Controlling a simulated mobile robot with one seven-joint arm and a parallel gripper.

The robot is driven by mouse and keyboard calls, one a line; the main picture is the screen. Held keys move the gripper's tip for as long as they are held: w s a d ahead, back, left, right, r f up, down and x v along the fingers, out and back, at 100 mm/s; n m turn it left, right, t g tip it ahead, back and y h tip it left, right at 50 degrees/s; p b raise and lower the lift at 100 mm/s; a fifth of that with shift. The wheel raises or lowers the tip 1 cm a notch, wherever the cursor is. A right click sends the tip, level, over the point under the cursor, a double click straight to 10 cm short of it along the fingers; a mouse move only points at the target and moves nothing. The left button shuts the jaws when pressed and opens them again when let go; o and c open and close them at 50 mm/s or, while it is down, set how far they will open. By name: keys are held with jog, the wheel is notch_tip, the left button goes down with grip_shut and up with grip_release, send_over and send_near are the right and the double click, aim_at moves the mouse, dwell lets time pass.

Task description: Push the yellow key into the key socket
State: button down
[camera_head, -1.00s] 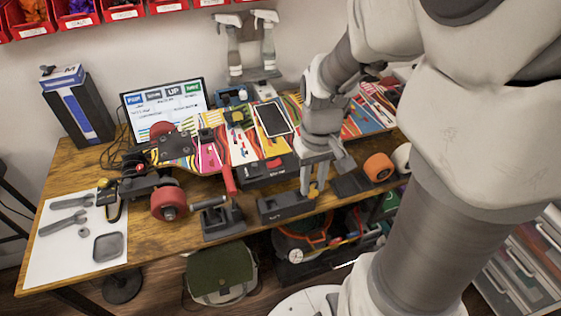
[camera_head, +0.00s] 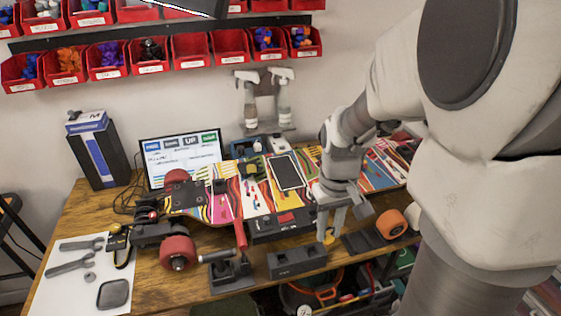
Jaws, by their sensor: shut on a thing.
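The yellow key (camera_head: 329,238) is a small piece at the tips of my gripper (camera_head: 329,231), which points down and is shut on it. Most of the key is hidden by the fingers. A long dark block (camera_head: 296,262) with recesses on top lies at the front edge of the table, just left of and nearer than the key. A flat dark block (camera_head: 363,242) lies just right of the key. I cannot tell for sure which block has the key socket, or whether the key touches either one.
A colourful skateboard deck (camera_head: 222,204) with a phone (camera_head: 287,172) lies behind my gripper. An orange wheel (camera_head: 391,223) is to the right. A red-handled lever (camera_head: 240,236) stands left of the long block. A laptop (camera_head: 180,155) and red bins (camera_head: 190,52) are farther back.

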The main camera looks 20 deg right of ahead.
jog(key=shift+w+d+p, duration=0.3)
jog(key=shift+w+p, duration=0.1)
jog(key=shift+w, duration=1.55)
jog(key=shift+w+d+p, duration=0.25)
jog(key=shift+w+p, duration=0.1)
jog(key=shift+w, duration=1.55)
jog(key=shift+w+d+p, duration=0.3)
jog(key=shift+w+p, duration=0.1)
jog(key=shift+w, duration=1.55)
jog(key=shift+f, duration=0.15)
jog(key=shift+f, duration=0.3)
jog(key=shift+f+b, duration=1.15)
jog(key=shift+f, duration=0.55)
jog(key=shift+c, duration=1.4)
grip_release()
jog(key=shift+r, duration=0.1)
